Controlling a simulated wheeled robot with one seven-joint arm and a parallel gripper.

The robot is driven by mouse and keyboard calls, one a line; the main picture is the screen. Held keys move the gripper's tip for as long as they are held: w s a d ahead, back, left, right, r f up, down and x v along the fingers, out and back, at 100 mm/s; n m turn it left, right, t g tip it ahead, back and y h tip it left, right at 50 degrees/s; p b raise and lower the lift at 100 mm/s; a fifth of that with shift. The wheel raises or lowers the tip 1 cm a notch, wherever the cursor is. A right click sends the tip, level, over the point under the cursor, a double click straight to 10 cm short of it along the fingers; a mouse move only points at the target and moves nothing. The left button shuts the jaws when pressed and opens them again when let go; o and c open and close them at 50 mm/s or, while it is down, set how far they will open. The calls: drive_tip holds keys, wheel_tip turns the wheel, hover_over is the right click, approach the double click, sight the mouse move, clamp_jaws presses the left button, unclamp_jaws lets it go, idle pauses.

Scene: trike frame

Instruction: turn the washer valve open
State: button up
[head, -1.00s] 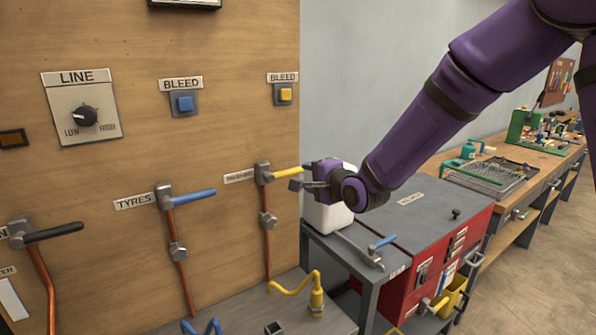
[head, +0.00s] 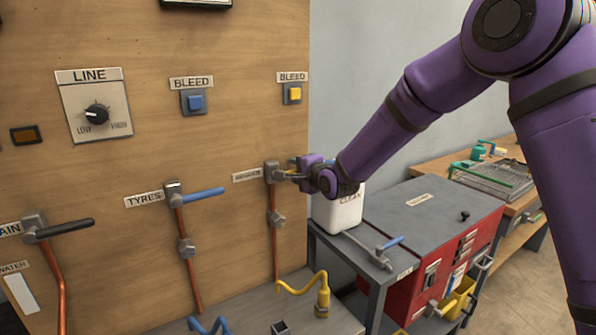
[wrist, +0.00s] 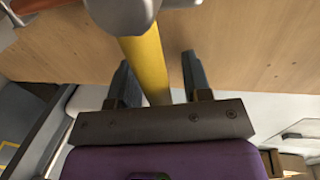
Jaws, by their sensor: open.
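The washer valve (head: 273,173) is on the wooden panel, right of the tyres valve, with a copper pipe running down from it. Its yellow lever (wrist: 145,62) points out sideways, and in the head view my gripper mostly covers it. My gripper (head: 296,176) is at the lever. In the wrist view my gripper (wrist: 156,80) is open, with one dark finger on each side of the yellow lever. The lever lies nearer the left finger, and a gap shows on the right. Whether a finger touches it I cannot tell.
The tyres valve with its blue lever (head: 203,194) and a valve with a black lever (head: 65,230) are to the left. A white container (head: 338,212) stands on the grey bench top just right of my gripper. A coiled yellow hose (head: 320,292) is below.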

clamp_jaws()
